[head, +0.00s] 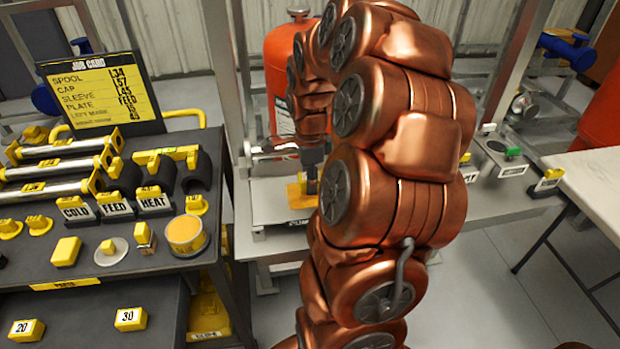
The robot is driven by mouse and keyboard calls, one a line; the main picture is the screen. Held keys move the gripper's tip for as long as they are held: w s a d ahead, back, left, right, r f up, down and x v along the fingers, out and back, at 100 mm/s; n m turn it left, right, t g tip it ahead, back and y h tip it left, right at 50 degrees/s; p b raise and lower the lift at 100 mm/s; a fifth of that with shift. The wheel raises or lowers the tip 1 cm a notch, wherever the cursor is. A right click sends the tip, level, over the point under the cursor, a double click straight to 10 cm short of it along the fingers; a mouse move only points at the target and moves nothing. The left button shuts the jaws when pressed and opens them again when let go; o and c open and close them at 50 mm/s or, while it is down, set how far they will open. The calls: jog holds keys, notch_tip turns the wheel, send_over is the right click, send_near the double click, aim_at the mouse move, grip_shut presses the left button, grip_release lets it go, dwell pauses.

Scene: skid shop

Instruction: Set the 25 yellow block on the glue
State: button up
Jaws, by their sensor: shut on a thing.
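My gripper (312,168) is small and dark at the end of my copper arm, low over the grey skid in the middle. It is shut on a yellow block (298,193) that sits at the skid surface under the fingers. The arm hides part of both, and no number shows on the block's visible side. Whether the block rests on the skid or is just above it, I cannot tell. I cannot make out the glue; the block and arm cover that area.
A dark bench with pipe parts and black COLD, FEED and HEAT plates (114,207) stands left. Yellow blocks marked 20 (26,330) and 30 (130,319) lie on its lower shelf. A job card (102,90) stands behind. A red tank (281,80) is behind the skid; a pale table (590,172) is right.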

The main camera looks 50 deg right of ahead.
jog(key=shift+f+b, duration=0.95)
jog(key=shift+b, duration=0.05)
dwell(0.5)
jog(key=o, duration=1.1)
jog(key=shift+c, duration=0.5)
jog(key=shift+r, duration=0.1)
jog(key=shift+r+p, duration=0.55)
jog(key=shift+r, duration=3.4)
